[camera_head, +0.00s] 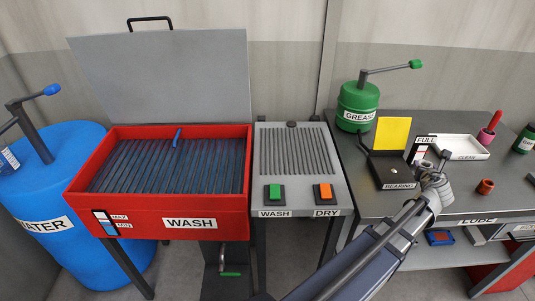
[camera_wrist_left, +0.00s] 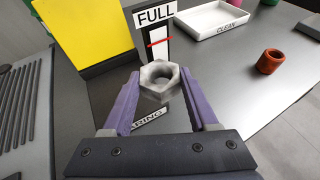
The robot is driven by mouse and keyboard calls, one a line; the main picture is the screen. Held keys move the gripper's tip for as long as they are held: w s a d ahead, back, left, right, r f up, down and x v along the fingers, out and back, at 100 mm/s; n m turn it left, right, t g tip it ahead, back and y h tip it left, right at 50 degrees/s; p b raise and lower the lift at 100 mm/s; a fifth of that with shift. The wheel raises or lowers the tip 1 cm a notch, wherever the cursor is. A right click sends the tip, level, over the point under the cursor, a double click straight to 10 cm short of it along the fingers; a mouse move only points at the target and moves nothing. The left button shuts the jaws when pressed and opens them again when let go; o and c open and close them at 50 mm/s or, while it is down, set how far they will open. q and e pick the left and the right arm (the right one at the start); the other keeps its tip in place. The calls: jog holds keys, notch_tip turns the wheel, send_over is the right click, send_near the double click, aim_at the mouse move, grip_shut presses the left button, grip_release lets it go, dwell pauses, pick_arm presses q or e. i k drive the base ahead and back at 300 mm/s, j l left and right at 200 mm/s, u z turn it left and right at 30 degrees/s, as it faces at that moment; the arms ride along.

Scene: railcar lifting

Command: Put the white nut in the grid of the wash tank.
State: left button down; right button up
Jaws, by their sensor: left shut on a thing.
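The white nut (camera_wrist_left: 160,80) is a pale grey-white hex nut with a round hole. My left gripper (camera_wrist_left: 158,92) is shut on it, one purple finger on each side. In the head view my left gripper (camera_head: 436,178) is above the right-hand table, beside the bearing box; the nut is hard to make out there. The wash tank (camera_head: 150,212) is red, at the left of the head view, with its grey lid raised. Its grid (camera_head: 165,165) of dark slats over blue shows no nut. My right gripper is not in view.
The bearing box (camera_head: 388,172) has a yellow panel and a FULL gauge (camera_head: 424,148). A white CLEAN tray (camera_head: 460,148), an orange-brown ring (camera_head: 485,186) and a green grease pump (camera_head: 358,105) stand on the table. A slatted wash/dry panel (camera_head: 293,150) lies between tank and table.

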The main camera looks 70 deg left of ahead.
aim_at(169, 169)
jog(key=k+j+u, duration=0.15)
jog(key=k+j, duration=0.2)
jog(key=u, duration=1.65)
jog(key=k+j, duration=0.05)
